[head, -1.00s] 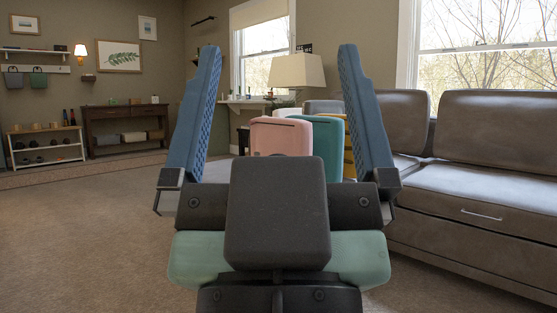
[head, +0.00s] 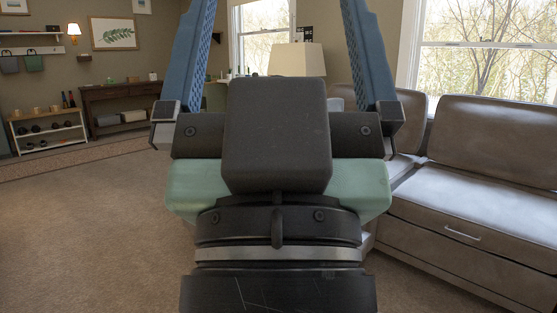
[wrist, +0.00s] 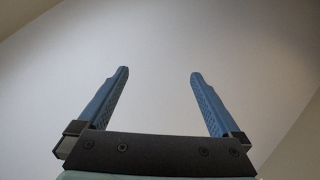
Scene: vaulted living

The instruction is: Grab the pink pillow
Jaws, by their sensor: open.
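My gripper (head: 278,8) is raised in front of the head camera with its two blue fingers spread wide and nothing between them. It is also open and empty in the wrist view (wrist: 160,73), against a plain pale surface. No pink pillow shows in either current view. My gripper and wrist cover the middle of the head view, so what stands behind them is hidden.
A brown leather sofa (head: 460,190) is on the right, under a window (head: 480,60). A lamp with a cream shade (head: 297,59) stands behind my gripper. A low shoe rack (head: 48,130) and dark console table (head: 120,105) line the left. Carpet (head: 90,230) at left is clear.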

